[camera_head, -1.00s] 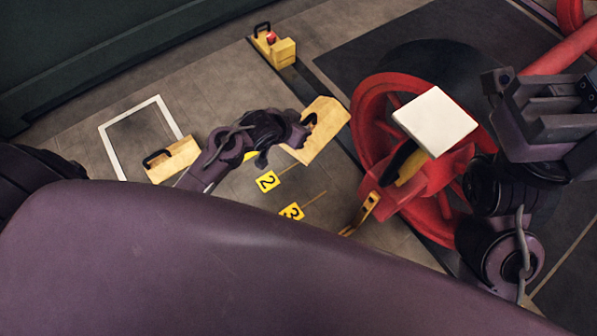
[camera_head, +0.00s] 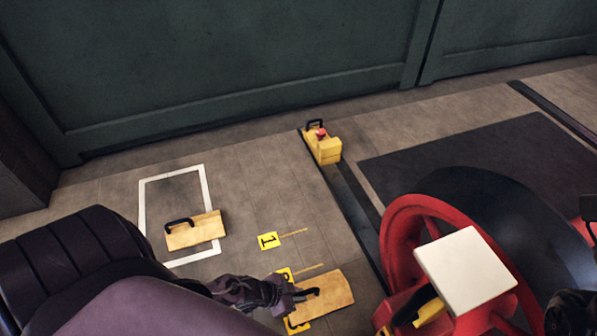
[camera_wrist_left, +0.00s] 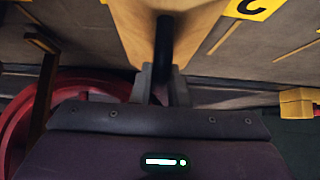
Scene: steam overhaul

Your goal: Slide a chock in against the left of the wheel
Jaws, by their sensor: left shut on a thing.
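My left gripper (camera_head: 289,297) is shut on the black handle of a wooden chock (camera_head: 332,295). The chock lies left of the red wheel (camera_head: 400,242), with a visible gap between them, and partly covers a yellow marker plate. In the left wrist view, the handle (camera_wrist_left: 163,45) stands between the fingers (camera_wrist_left: 160,85), the held chock (camera_wrist_left: 185,22) fills the top middle, and the red wheel (camera_wrist_left: 22,115) is at left. My right gripper's fingers do not show.
A white floor outline (camera_head: 206,187) is at left. Marker plate 1 (camera_head: 268,240) lies beyond the held chock. A dark rail (camera_head: 350,205) runs toward the wheel, with a yellow block (camera_head: 322,146) at its far end. A white square plate (camera_head: 468,268) covers part of the wheel.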

